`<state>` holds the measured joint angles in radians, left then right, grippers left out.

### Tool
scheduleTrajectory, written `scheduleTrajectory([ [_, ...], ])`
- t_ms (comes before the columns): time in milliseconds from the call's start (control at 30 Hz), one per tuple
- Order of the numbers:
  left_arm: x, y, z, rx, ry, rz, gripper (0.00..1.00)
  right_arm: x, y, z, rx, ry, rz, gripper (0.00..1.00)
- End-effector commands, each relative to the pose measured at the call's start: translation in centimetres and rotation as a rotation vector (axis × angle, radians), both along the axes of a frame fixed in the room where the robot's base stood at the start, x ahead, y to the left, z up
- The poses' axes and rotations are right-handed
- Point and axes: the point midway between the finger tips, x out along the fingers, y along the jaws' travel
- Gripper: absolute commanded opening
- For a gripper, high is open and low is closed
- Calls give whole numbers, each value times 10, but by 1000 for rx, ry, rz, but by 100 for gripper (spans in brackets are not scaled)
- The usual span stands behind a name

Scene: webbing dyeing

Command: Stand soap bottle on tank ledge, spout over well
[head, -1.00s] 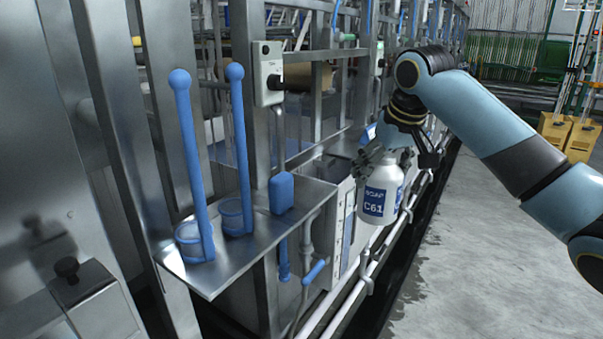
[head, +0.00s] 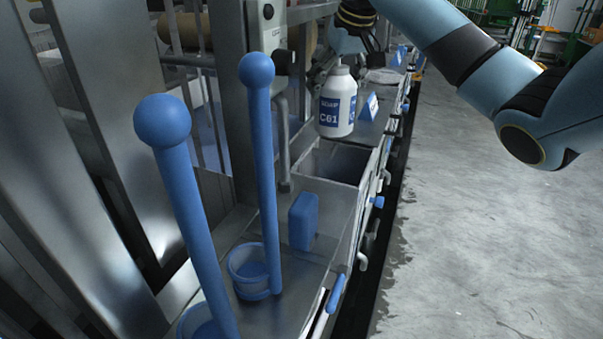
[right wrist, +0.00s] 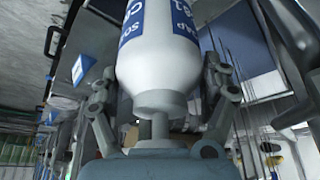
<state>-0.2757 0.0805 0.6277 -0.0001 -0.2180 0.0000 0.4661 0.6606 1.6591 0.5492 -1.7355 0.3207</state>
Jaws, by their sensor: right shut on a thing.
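The soap bottle (head: 337,104) is white with a blue label reading C61. It hangs upright from my right gripper (head: 340,66), which is shut on its top end. In the head view it appears in front of the far edge of an open dark well (head: 336,162) in the steel tank. I cannot tell whether its base touches the ledge (head: 366,131). In the right wrist view the bottle (right wrist: 160,62) fills the middle, its narrow end toward the palm between the fingers. The spout's direction is unclear. My left gripper is out of view.
Two blue ball-topped handles (head: 258,130) stand in blue cups on the near steel shelf, beside a blue block (head: 303,221). A blue-and-white sign (head: 369,106) stands right of the bottle. A steel post (head: 232,110) and control box are at left. The floor (head: 480,210) is clear.

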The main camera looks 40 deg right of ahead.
Motion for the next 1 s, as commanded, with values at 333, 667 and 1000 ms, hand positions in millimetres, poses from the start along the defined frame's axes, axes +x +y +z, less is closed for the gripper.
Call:
scheduleTrajectory([
  [333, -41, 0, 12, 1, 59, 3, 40, -20, 26, -16, 0, 0, 5, 22],
  [667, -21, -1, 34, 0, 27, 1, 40, -61, 78, -55, 1, -3, 3, 22],
  [1000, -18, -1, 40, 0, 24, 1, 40, -73, 92, -75, 0, -3, 0, 22],
])
